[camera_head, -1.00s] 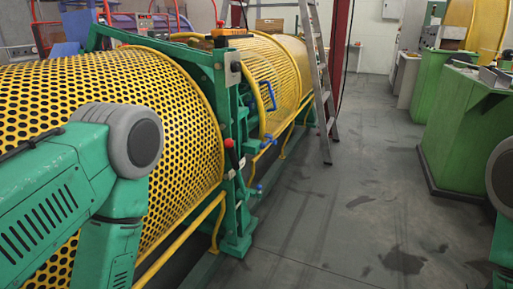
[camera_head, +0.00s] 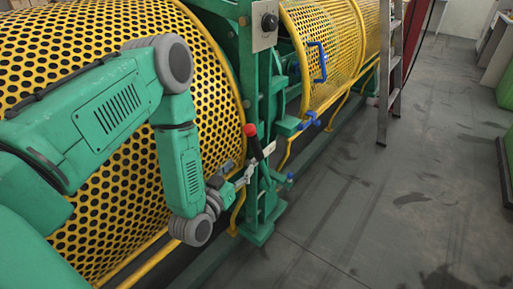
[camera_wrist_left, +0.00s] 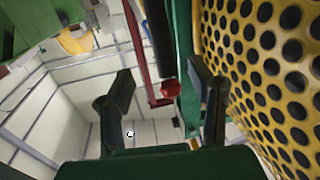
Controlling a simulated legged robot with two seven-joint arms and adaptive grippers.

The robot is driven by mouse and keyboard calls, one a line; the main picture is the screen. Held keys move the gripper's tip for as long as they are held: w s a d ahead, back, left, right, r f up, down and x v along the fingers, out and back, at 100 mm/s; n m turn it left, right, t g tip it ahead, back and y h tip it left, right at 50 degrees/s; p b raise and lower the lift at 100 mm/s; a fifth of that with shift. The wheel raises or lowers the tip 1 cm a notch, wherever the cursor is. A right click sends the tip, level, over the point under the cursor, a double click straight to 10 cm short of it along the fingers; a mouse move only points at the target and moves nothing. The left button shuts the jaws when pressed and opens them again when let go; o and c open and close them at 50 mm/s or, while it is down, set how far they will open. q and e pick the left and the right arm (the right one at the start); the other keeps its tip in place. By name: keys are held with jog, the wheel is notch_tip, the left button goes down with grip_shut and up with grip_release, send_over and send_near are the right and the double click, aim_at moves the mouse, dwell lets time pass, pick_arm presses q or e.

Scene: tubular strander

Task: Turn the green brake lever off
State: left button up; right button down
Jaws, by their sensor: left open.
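The brake lever, with a red knob (camera_head: 250,130) and a black grip (camera_head: 255,148), is mounted on the green frame post between the yellow perforated guards. It stands nearly upright, tilted slightly. My left gripper (camera_head: 240,174) is just below and left of the grip, partly hidden by its own wrist. In the left wrist view its two dark fingers (camera_wrist_left: 165,100) are spread wide. A red knob-like shape (camera_wrist_left: 170,88) appears between them; I cannot tell how far away it is. No contact is visible. My right gripper is not in view.
A yellow perforated drum guard (camera_head: 80,50) lies close beside my left arm. A second yellow guard (camera_head: 325,45) with a blue handle (camera_head: 317,62) is beyond the post. A ladder (camera_head: 388,80) stands farther back. The grey floor (camera_head: 380,200) on the right is clear.

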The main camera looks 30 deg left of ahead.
aim_at(253, 150)
pick_arm(q)
jog(key=w, duration=0.3)
jog(key=w+a+b, duration=0.1)
jog(key=w, duration=0.6)
jog(key=shift+a+f, duration=0.2)
jog(key=shift+w, duration=0.55)
jog(key=shift+r, duration=0.1)
grip_shut()
